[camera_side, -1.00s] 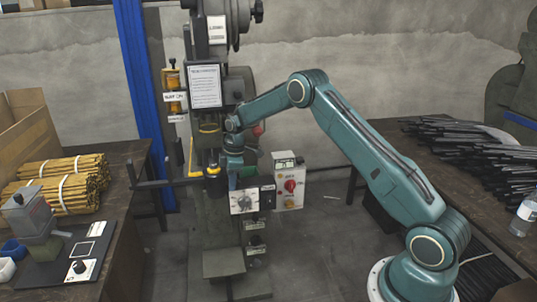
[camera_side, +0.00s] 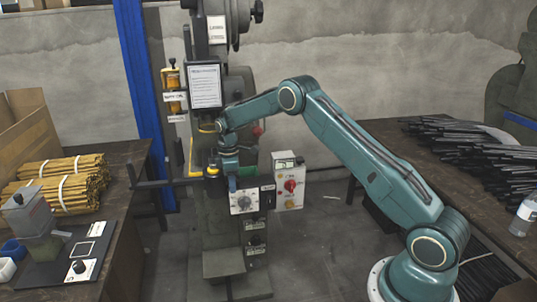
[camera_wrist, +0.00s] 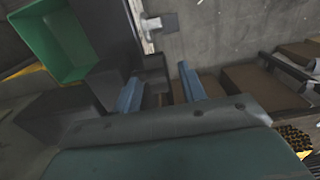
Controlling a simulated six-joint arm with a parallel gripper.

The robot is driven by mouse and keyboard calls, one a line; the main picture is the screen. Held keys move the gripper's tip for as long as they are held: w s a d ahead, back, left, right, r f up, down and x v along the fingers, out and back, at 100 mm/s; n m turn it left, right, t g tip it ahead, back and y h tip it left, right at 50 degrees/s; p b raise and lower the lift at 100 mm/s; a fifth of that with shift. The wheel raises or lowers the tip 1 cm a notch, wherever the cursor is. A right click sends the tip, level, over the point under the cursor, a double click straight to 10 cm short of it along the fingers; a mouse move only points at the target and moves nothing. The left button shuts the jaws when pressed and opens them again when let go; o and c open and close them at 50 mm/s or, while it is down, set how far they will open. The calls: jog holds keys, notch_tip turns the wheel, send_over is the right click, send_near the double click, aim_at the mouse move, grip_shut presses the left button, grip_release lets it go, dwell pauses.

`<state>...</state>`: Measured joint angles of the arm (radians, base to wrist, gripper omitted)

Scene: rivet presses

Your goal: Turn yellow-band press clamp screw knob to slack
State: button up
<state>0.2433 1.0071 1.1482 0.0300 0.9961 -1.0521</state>
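The press (camera_side: 220,215) stands in the middle of the side view, with yellow bands on its column. A white dial plate with a round grey knob (camera_side: 243,202) is on its front; I cannot tell for sure that this is the clamp screw knob. My gripper (camera_side: 232,184) points down just above and beside this plate; contact cannot be made out. In the wrist view my gripper's two blue fingers (camera_wrist: 158,78) are apart, with dark block-like parts beyond and between them. The knob's face and pointer do not show clearly in the wrist view.
A box with a red knob (camera_side: 290,186) stands right of the dial. A green bin (camera_wrist: 62,40) is close by in the wrist view. A black bar (camera_side: 160,183) reaches left from the press. Tables with yellow bundles (camera_side: 62,182) and black rods (camera_side: 475,150) flank it.

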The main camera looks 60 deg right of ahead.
jog(key=shift+d+t+y, duration=0.15)
jog(key=shift+t+y, duration=0.25)
jog(key=shift+t, duration=0.1)
jog(key=shift+s+d+t+y, duration=0.1)
jog(key=shift+s+t+y, duration=0.15)
jog(key=shift+t+y, duration=1)
jog(key=v, duration=1.4)
jog(key=s+a+r+m+h, duration=0.1)
jog(key=s+a+r+m, duration=0.9)
jog(key=m, duration=1.1)
jog(key=shift+a+r+t+h, duration=0.35)
jog(key=shift+a+r, duration=0.55)
jog(key=shift+r, duration=0.25)
jog(key=shift+s, duration=0.15)
